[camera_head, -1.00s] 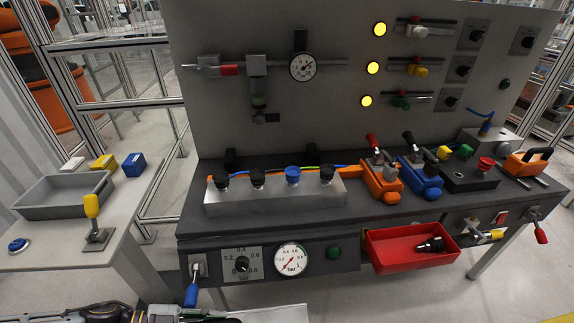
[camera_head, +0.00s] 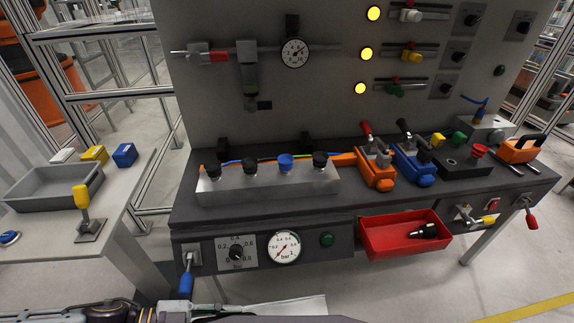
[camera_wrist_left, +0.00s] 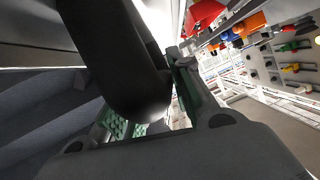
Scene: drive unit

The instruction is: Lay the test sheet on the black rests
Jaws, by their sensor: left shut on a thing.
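A pale, thin sheet (camera_head: 285,305), seemingly the test sheet, shows at the bottom edge of the head view, in front of the bench and below its top. My left gripper (camera_head: 205,309) is at the sheet's left end, shut on it. Its fingers with green pads show in the left wrist view, where a large black shape hides much of the grip. Two small black upright pieces, likely the black rests, stand at the back of the bench top: a left one (camera_head: 223,147) and a right one (camera_head: 307,140). The sheet is apart from them. My right gripper is not in view.
A metal block (camera_head: 268,184) with black and blue knobs stands in front of the black pieces. Orange (camera_head: 376,180) and blue (camera_head: 416,172) clamps stand to its right. A blue-handled lever (camera_head: 186,284) and a red tray (camera_head: 400,242) are on the bench front. A side table holds a grey bin (camera_head: 50,190).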

